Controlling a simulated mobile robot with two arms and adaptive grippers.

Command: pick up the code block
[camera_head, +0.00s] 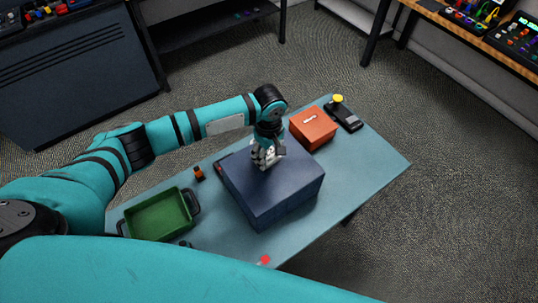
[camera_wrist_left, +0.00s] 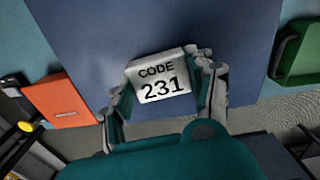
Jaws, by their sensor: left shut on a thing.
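The code block (camera_wrist_left: 160,80) is a white block marked "CODE 231" in the left wrist view. My left gripper (camera_head: 265,160) is over the top of a dark blue box (camera_head: 290,212) in the head view. In the left wrist view its fingers (camera_wrist_left: 163,95) are on both sides of the code block, and it is shut on it. The blue box top lies behind the block there; I cannot tell whether the block touches it. In the head view the gripper mostly hides the block. My right gripper is not in view.
A green tray (camera_head: 160,220) is at the left. A small orange-and-black item (camera_head: 199,173) lies between. The table's right side (camera_head: 375,160) is clear.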

